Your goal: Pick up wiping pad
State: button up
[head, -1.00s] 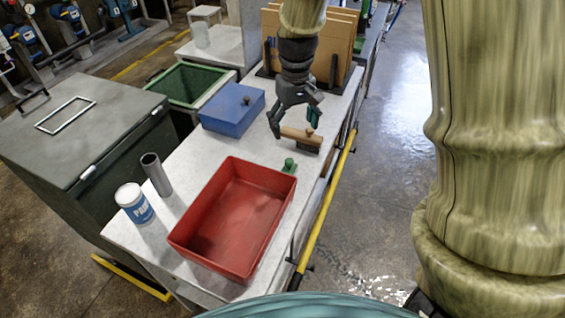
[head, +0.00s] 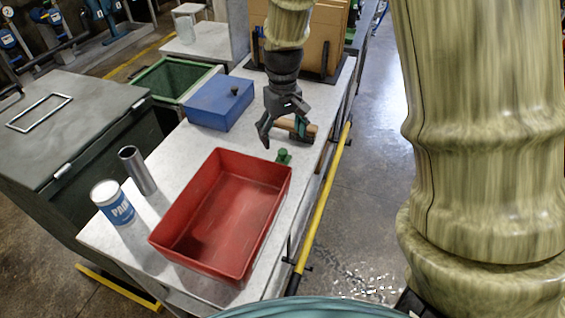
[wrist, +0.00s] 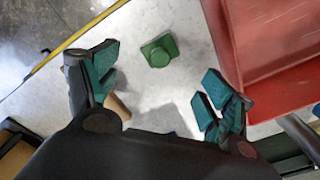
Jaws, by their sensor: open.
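A small green pad with a raised knob (head: 284,156), which I take for the wiping pad, lies on the light bench top just beyond the red tray. It also shows in the wrist view (wrist: 158,52), near the top and between my finger tips in the picture, touching neither. My gripper (head: 283,134) is open and empty, pointing down above the bench, a little beyond the pad. In the wrist view, both teal-padded fingers of my gripper (wrist: 160,72) are spread apart.
A red tray (head: 167,238) sits close to the pad. A wooden-handled brush (head: 302,130) lies behind my gripper, partly hidden. A blue box (head: 215,105), a grey tube (head: 138,170) and a paint can (head: 113,203) stand on the bench. A yellow rail (head: 325,210) runs along its edge.

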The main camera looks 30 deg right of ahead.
aim_at(283, 151)
jog(key=shift+f+p, duration=0.8)
jog(key=shift+f, duration=3.75)
jog(key=c, duration=0.9)
